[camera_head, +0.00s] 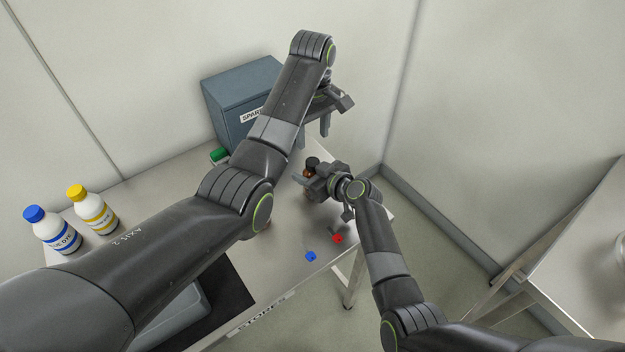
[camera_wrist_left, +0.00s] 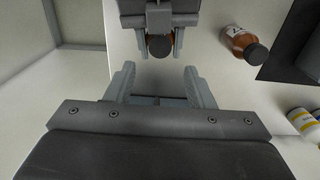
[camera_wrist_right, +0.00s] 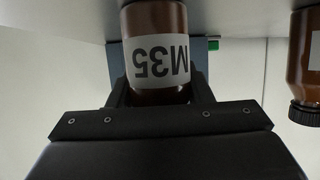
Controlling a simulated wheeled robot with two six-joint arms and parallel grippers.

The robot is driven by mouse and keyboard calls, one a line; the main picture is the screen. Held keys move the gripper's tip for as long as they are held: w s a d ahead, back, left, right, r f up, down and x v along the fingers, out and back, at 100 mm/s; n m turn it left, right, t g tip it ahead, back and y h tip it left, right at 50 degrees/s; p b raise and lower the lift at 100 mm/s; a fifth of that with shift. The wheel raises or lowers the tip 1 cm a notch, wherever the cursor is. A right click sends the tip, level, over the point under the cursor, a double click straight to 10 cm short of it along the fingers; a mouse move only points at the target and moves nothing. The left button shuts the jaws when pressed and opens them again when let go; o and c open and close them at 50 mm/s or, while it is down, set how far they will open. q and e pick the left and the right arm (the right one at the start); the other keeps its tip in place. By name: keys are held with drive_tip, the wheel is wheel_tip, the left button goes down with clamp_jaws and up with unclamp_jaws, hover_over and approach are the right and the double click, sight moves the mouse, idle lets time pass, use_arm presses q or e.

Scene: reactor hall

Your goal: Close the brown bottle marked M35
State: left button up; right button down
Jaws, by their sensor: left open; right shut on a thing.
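The brown bottle marked M35 (camera_wrist_right: 155,55) is between the jaws of my right gripper (camera_wrist_right: 160,92), which is shut on it. The right wrist view shows its label upside down, and my gripper hides its top end. In the head view my right gripper (camera_head: 310,183) holds the bottle (camera_head: 308,173) near the table's far right corner. A dark piece shows at its upper end; I cannot tell if it is a cap. The left wrist view shows the bottle's round top (camera_wrist_left: 159,45) beyond my left gripper (camera_wrist_left: 160,85). My left gripper (camera_head: 317,130) is open and empty above it.
Another brown bottle (camera_wrist_left: 240,40) with a black cap is nearby. Blue-capped (camera_head: 52,230) and yellow-capped (camera_head: 92,208) bottles stand left. Blue (camera_head: 311,256) and red (camera_head: 337,238) cubes lie near the edge.

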sight(313, 161)
use_arm(q)
wheel_tip(313, 161, down, 8)
drive_tip(key=shift+f, duration=0.1)
idle(0.4)
drive_tip(key=shift+c, duration=0.2)
drive_tip(key=c, duration=1)
drive_tip(key=shift+m, duration=1.6)
drive_tip(key=o, duration=1.1)
drive_tip(key=shift+r, duration=2.35)
